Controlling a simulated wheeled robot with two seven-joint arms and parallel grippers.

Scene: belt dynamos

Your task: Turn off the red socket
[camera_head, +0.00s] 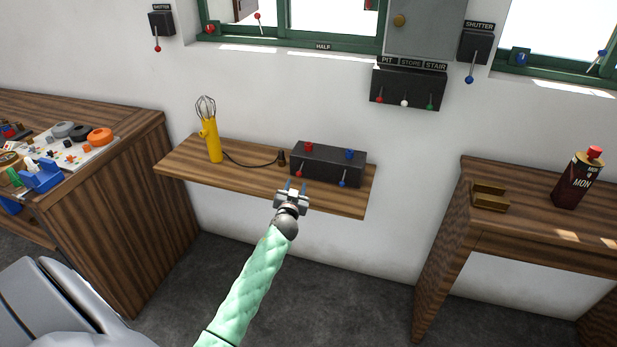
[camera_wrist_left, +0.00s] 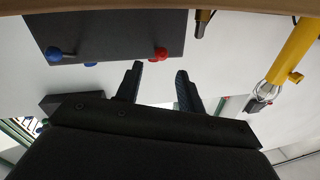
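A dark socket box (camera_head: 328,167) sits on the wooden wall shelf, with a red knob (camera_head: 308,147) and a blue knob (camera_head: 349,154) on top. A red-tipped lever (camera_head: 299,174) and a blue-tipped lever (camera_head: 342,184) stick out of its front. My left gripper (camera_head: 295,187) is open and empty just in front of the box, near the red lever. In the left wrist view the red lever's ball (camera_wrist_left: 160,54) shows just beyond the gap between the spread fingers (camera_wrist_left: 157,76); contact is not visible. My right gripper is not in view.
A yellow caged lamp (camera_head: 211,138) stands on the shelf (camera_head: 240,178) at left, its cord running to a plug (camera_head: 281,158) beside the box. A wall switch box (camera_head: 408,88) hangs above right. Workbenches flank the shelf; the floor between them is clear.

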